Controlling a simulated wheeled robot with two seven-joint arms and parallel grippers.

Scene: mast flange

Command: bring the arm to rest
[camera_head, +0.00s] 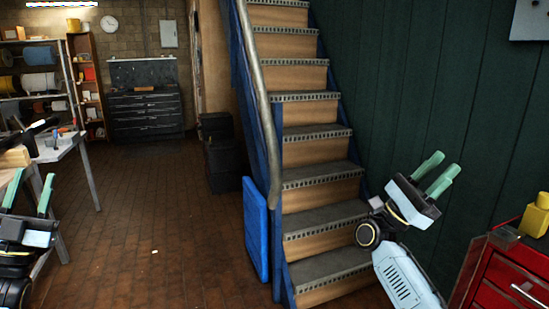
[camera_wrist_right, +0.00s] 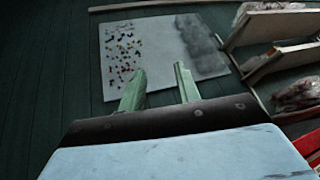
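My right arm comes in from the lower right in the head view. Its gripper (camera_head: 437,172) is raised in front of the dark green wall, right of the stairs. Its two green fingers are apart with nothing between them. The right wrist view also shows these fingers (camera_wrist_right: 159,88) spread and empty. My left gripper (camera_head: 28,194) is at the left edge, its green fingers pointing up and apart, with nothing seen between them. Part of the left arm is cut off by the frame.
A red tool cabinet (camera_head: 507,278) with a yellow object (camera_head: 536,214) stands close to my right arm. Stairs (camera_head: 322,187) with a metal handrail and a blue panel (camera_head: 256,229) fill the middle. A workbench (camera_head: 62,147) is at the left. The brown floor (camera_head: 150,215) between is mostly clear.

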